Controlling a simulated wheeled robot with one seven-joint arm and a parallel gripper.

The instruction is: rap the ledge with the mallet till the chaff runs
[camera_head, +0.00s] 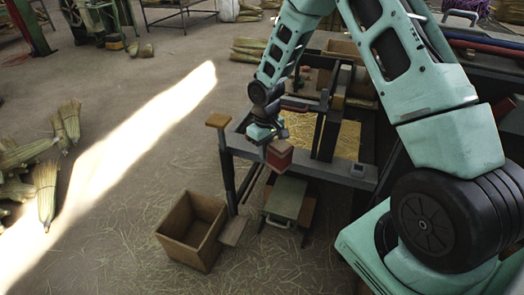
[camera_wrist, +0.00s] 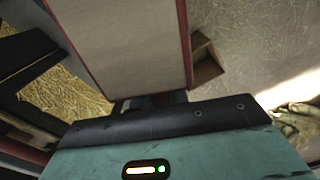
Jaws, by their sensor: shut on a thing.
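The mallet shows in the head view as a red block head (camera_head: 279,155) with a paler face. My gripper (camera_head: 268,136) is shut on it from above and holds it by the grey ledge (camera_head: 325,170) on the near side of the bench frame. I cannot tell whether the head touches the ledge. In the wrist view the mallet head (camera_wrist: 125,42) is a large beige face with red edges, and my gripper (camera_wrist: 155,103) is behind it; the fingers and handle are mostly hidden. Yellow chaff (camera_head: 345,138) lies inside the frame and also shows in the wrist view (camera_wrist: 68,92).
An open wooden box (camera_head: 178,247) stands on the floor left of the bench. A greenish case (camera_head: 286,198) is below the ledge. Broom heads (camera_head: 46,190) lie far left; the floor between is mostly clear.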

